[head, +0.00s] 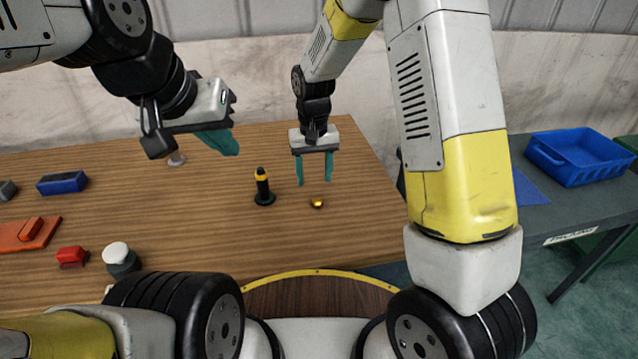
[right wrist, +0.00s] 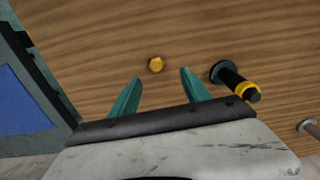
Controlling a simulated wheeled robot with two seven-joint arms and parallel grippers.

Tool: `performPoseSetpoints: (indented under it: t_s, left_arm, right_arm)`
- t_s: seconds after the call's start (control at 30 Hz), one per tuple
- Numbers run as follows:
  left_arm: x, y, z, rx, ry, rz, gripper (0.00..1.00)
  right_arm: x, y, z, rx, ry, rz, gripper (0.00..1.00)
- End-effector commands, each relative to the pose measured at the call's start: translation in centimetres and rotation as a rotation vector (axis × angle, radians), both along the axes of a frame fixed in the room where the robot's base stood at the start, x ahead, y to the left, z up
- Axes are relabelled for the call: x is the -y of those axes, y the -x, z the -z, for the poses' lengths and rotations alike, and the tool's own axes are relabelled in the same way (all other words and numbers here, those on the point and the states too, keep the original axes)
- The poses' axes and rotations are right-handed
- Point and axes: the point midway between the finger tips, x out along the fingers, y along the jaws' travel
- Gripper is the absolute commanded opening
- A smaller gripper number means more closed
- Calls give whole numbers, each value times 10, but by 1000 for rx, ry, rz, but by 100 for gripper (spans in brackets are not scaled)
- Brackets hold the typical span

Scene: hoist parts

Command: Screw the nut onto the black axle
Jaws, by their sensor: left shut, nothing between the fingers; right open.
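The black axle (head: 263,188) stands upright on the wooden table on a round black base, with a yellow band near its top. It also shows in the right wrist view (right wrist: 229,74). The nut (head: 317,203) is small and golden and lies on the table to the right of the axle; in the right wrist view the nut (right wrist: 156,64) lies beyond the fingertips, between their lines. My right gripper (head: 315,184) is open and empty, pointing down above the table close to the nut. My left gripper (head: 232,150) is shut and empty, raised to the left of the axle.
A blue block (head: 62,183), an orange part (head: 28,233), a red part (head: 72,257) and a white-topped round part (head: 117,256) lie on the table's left. A grey part (head: 176,159) stands behind. A blue bin (head: 580,157) sits on the right side table. The table around the nut is clear.

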Motion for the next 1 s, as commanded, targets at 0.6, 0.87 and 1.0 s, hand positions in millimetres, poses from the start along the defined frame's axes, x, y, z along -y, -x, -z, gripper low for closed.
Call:
performPoseSetpoints:
  t_s: [0.6,0.87,1.0]
  left_arm:
    - [0,0,0,0,0,0,0]
    - [0,0,0,0,0,0,0]
    - [0,0,0,0,0,0,0]
  right_arm:
    - [2,0,28,-1,0,1,55]
    - [8,0,64,-4,2,1,55]
    - [8,-1,76,-1,0,1,55]
